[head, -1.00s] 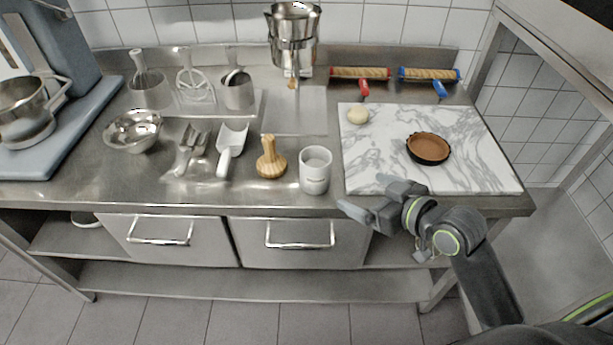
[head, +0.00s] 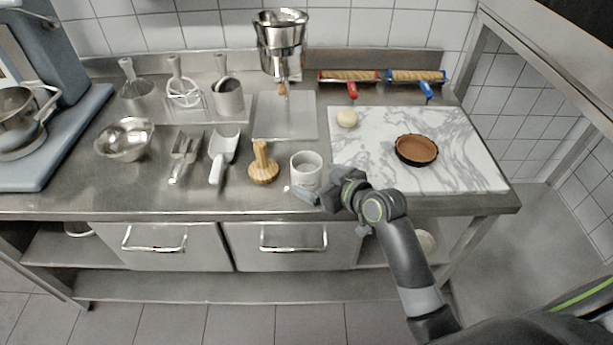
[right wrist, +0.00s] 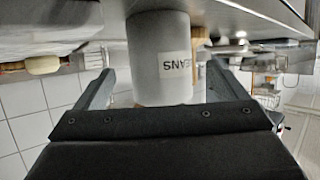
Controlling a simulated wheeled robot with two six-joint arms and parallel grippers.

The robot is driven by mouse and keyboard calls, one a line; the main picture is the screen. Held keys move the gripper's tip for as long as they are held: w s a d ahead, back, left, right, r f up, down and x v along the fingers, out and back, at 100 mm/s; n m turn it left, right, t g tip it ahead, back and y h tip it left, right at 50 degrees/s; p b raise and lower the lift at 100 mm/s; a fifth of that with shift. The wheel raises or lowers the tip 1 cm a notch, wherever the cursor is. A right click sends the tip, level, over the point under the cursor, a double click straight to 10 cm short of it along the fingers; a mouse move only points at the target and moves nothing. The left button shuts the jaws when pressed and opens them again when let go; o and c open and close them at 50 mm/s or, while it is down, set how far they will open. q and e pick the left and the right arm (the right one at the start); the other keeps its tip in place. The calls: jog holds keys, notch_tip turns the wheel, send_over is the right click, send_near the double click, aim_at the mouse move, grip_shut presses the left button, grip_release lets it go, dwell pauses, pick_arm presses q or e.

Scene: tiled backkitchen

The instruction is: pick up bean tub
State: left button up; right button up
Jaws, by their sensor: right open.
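The bean tub (head: 306,164) is a white cylinder standing upright near the counter's front edge, just left of the marble board. In the right wrist view the tub (right wrist: 158,45) shows a label with partly readable letters, appearing upside down. My right gripper (head: 318,194) is at the front of the tub and hides its lower right part. In the right wrist view my right gripper (right wrist: 158,84) is open, with one finger on each side of the tub and gaps visible. My left gripper is out of view.
A wooden tamper-like tool (head: 263,166) stands close left of the tub. A white scoop (head: 222,155) and a steel bowl (head: 126,140) lie further left.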

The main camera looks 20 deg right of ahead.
aim_at(297, 169)
jog(key=w, duration=0.1)
jog(key=w+a+p, duration=0.1)
jog(key=w, duration=0.1)
jog(key=shift+w+a+f, duration=0.3)
jog(key=shift+a, duration=0.05)
jog(key=shift+w+a+f, duration=0.1)
jog(key=shift+w+f, duration=0.15)
jog(key=shift+w, duration=0.1)
jog(key=shift+c, duration=0.3)
